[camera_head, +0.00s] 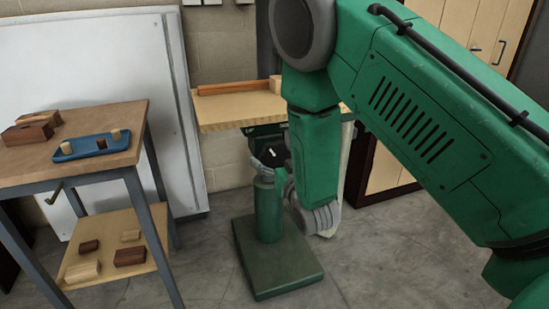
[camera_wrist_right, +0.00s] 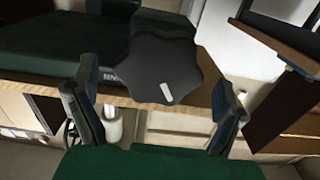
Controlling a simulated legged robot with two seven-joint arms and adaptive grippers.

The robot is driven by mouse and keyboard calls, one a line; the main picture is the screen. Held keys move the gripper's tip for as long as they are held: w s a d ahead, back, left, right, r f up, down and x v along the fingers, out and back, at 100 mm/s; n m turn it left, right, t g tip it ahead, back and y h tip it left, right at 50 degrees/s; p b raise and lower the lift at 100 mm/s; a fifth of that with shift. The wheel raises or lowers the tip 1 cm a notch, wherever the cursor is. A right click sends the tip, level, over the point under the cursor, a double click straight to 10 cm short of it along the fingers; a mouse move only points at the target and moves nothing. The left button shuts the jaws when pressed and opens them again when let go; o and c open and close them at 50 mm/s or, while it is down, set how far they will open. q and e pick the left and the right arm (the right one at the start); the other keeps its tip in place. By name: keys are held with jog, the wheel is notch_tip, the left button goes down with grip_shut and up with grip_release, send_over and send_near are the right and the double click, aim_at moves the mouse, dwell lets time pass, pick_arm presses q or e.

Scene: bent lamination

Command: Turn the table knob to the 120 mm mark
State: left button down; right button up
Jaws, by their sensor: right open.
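The table knob (camera_wrist_right: 160,62) is black and lobed, with a white pointer mark near its lower edge in the wrist view. In the head view the dark knob (camera_head: 270,153) with its white mark shows at the top of a green column, under a wooden tabletop. My right gripper (camera_wrist_right: 156,112) is open, one finger to each side below the knob in the wrist view, with nothing between the fingertips. In the head view my right arm reaches down beside the column and largely hides the gripper. I cannot read a millimetre scale. My left gripper is not in view.
The green column (camera_head: 269,212) stands on a square base plate (camera_head: 278,268). The wooden tabletop (camera_head: 235,112) overhangs the knob and carries a wooden strip. A side table (camera_head: 100,150) at left holds a blue tray (camera_head: 90,148) and wooden blocks. Cabinets stand behind my arm.

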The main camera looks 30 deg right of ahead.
jog(key=shift+x, duration=0.95)
jog(key=shift+c, duration=0.5)
jog(key=c, duration=1)
jog(key=m, duration=0.5)
jog(key=shift+d+m+p, duration=0.2)
jog(key=shift+m+p, duration=0.1)
jog(key=shift+p, duration=0.05)
jog(key=m, duration=0.3)
jog(key=shift+m, duration=0.3)
jog(key=shift+r+m, duration=0.1)
jog(key=shift+m, duration=0.5)
